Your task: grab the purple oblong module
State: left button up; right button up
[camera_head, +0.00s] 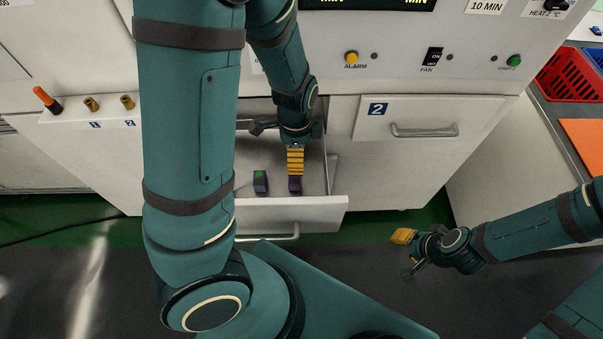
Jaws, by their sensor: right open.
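Two small dark purple modules are in the open drawer (315,208). The left module (260,184) has a green patch on top and stands free. The other purple module (295,186) is directly below the yellow fingertips of my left gripper (295,165), which reaches down into the drawer. The fingers cover its top, and I cannot tell whether they are closed on it. My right gripper (406,250) is open and empty, low above the floor to the right of the drawer.
The closed drawer 2 (470,118) is right of the open one. A control panel with an alarm button (351,57) and fan switch is above. A red basket (570,82) stands at the far right. My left arm hides the drawer's left part.

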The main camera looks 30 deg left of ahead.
aim_at(295, 177)
pick_arm(q)
notch_tip(295, 177, down, 8)
jog(key=b, duration=0.2)
jog(key=shift+w+f+b, duration=0.1)
jog(key=shift+f+b, duration=0.15)
jog(key=shift+b, duration=0.15)
jog(key=shift+a+f+b, duration=0.2)
jog(key=shift+f+b, duration=0.3)
jog(key=shift+f, duration=0.85)
jog(key=shift+a+f+b, duration=0.2)
jog(key=shift+f+b, duration=0.3)
jog(key=shift+f, duration=0.8)
jog(key=c, duration=1.3)
